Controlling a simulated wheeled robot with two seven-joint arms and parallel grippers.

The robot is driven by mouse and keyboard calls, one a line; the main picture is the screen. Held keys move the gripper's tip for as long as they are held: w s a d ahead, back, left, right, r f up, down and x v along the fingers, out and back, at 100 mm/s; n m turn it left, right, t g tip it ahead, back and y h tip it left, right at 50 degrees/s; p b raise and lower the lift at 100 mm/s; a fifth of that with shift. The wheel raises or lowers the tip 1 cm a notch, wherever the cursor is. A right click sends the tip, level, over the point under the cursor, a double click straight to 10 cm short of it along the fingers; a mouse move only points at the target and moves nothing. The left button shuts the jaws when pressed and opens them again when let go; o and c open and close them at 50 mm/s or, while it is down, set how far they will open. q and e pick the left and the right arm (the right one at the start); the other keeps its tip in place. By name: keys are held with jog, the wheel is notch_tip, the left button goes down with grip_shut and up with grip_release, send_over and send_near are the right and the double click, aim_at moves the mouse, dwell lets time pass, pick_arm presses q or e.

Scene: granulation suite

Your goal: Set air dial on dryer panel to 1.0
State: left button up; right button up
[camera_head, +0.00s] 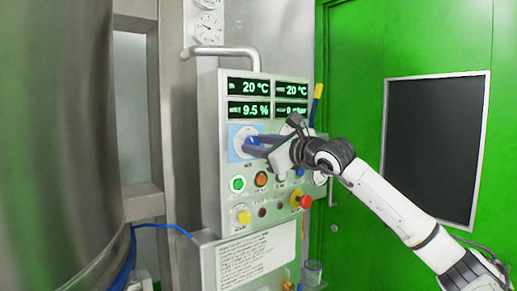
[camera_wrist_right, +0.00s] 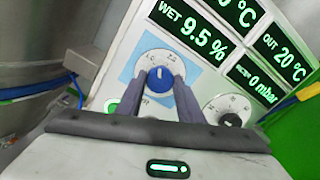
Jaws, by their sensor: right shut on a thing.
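The dryer panel (camera_head: 209,120) is a pale upright box with green digital readouts, dials and buttons. The air dial (camera_head: 240,143) has a blue knob on a white scale over a light blue square, at the panel's left. In the right wrist view the blue knob (camera_wrist_right: 159,80) sits between the fingertips, with a white pointer line on it. The scale figures are too small to read surely. My right gripper (camera_head: 254,144) reaches in from the right and is shut on the blue knob; it also shows in the right wrist view (camera_wrist_right: 160,90). My left gripper is not in view.
A second dial with a black knob (camera_wrist_right: 230,120) is right of the air dial. Below are a green button (camera_head: 238,184), an orange one (camera_head: 261,179) and a red knob (camera_head: 301,201). A bent metal pipe (camera_head: 225,51) crosses above the panel. A large steel vessel (camera_head: 55,130) stands left.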

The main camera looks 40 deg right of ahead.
jog(key=n, duration=0.2)
jog(key=shift+n, duration=0.3)
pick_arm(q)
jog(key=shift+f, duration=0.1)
pick_arm(e)
jog(key=shift+n, duration=1.2)
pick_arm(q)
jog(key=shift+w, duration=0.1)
pick_arm(e)
jog(key=o, duration=1.1)
jog(key=shift+c, duration=0.2)
pick_arm(q)
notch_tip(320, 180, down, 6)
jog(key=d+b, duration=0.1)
jog(key=b, duration=0.8)
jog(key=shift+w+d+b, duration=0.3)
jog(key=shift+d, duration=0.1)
pick_arm(e)
jog(key=s+a, duration=0.1)
jog(key=s, duration=0.9)
jog(key=shift+s+a, duration=0.15)
